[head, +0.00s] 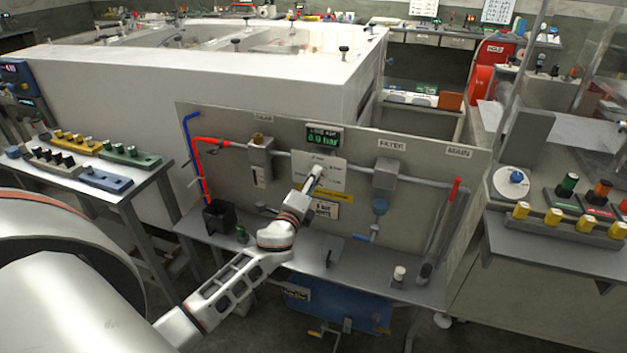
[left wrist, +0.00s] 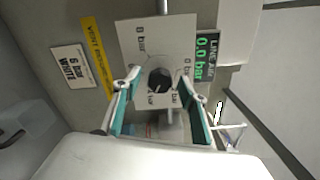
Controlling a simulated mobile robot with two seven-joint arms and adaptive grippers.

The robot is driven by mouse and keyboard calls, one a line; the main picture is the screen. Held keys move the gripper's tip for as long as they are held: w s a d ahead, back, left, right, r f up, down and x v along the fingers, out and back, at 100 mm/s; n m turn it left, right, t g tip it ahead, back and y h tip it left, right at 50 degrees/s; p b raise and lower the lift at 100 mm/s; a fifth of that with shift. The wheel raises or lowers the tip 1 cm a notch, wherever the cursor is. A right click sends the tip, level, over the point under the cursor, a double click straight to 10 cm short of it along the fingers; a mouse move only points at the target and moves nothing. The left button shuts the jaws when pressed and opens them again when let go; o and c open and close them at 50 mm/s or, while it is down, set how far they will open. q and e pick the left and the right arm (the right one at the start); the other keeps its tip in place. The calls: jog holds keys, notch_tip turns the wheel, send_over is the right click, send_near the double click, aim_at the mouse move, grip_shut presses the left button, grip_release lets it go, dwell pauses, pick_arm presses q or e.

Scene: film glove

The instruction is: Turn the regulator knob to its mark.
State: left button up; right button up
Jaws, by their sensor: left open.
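The black regulator knob (left wrist: 160,80) sits on a pale dial plate (left wrist: 158,40) in the left wrist view. A pale pointer line on it points to the lower left in that picture. Bar labels are printed around it. My left gripper (left wrist: 161,74) is open, with one finger on each side of the knob; I cannot tell if they touch it. In the head view, my left gripper (head: 317,176) reaches the dial plate (head: 333,172) and hides the knob. The green display (head: 323,136) above reads 0.0 bar. My right gripper is not in view.
The upright panel (head: 415,215) carries pipes, a filter (head: 384,175) and a red-handled lever (head: 454,190). A yellow strip (left wrist: 97,55) and a white label (left wrist: 72,66) lie beside the dial. A black box (head: 219,216) and a white-topped part (head: 399,273) stand on the shelf.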

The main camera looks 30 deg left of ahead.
pick_arm(q)
jog(key=v, duration=1)
jog(key=shift+s, duration=0.35)
jog(key=shift+d, duration=0.15)
jog(key=s+d+f+n+g+h, duration=0.6)
jog(key=s+d+f+n, duration=0.8)
jog(key=s+d+f, duration=0.6)
notch_tip(320, 180, down, 2)
jog(key=shift+s+f+n+g+h, duration=0.2)
jog(key=shift+s+n+g+h, duration=0.15)
jog(key=shift+s, duration=0.7)
jog(key=c, duration=0.4)
jog(key=shift+a, duration=0.15)
